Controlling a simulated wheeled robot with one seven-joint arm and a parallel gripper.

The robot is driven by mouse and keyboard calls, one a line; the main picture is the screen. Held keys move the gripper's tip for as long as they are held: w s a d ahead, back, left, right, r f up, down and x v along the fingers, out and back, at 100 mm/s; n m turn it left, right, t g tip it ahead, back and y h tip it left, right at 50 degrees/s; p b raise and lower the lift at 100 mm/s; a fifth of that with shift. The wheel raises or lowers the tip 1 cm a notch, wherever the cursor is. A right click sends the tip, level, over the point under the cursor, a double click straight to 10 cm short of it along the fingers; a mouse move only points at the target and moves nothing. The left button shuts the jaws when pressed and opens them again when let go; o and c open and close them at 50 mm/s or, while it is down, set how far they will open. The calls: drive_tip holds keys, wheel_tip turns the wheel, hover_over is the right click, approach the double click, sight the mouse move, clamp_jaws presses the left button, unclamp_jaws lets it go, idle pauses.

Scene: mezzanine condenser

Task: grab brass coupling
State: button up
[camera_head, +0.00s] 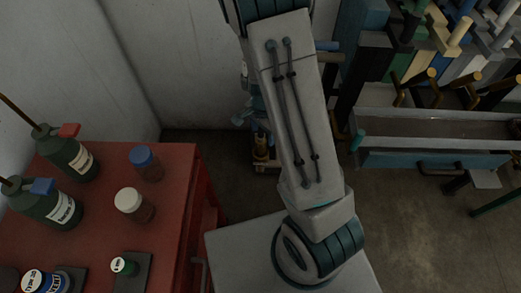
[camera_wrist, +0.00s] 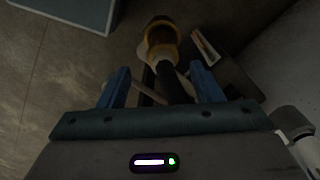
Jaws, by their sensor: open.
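My gripper (camera_wrist: 160,70) is open in the wrist view, with its two blue fingers wide apart. A brass-yellow rounded piece, which looks like the brass coupling (camera_wrist: 162,38), lies just beyond the fingertips, roughly midway between them. A dark cylindrical part runs from it back between the fingers; I cannot tell whether it is joined to the piece. The fingers do not visibly touch either. In the head view a small brass-yellow thing (camera_head: 261,150) shows low beside my arm, near the wall. My arm hides most of the gripper there.
A red bench (camera_head: 170,215) on the left bears dark green bottles (camera_head: 66,155), jars with blue (camera_head: 146,164) and white lids (camera_head: 132,204), and small cans. A metal rack with a blue drawer (camera_head: 395,160) stands at the right. Bare floor (camera_head: 420,240) lies in front of it.

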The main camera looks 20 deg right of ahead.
sight(261, 139)
drive_tip(key=shift+a+f, duration=0.2)
drive_tip(key=shift+f, duration=1.7)
drive_tip(key=shift+a+f, duration=0.2)
drive_tip(key=shift+f, duration=1.65)
clamp_jaws()
drive_tip(key=shift+r, duration=0.2)
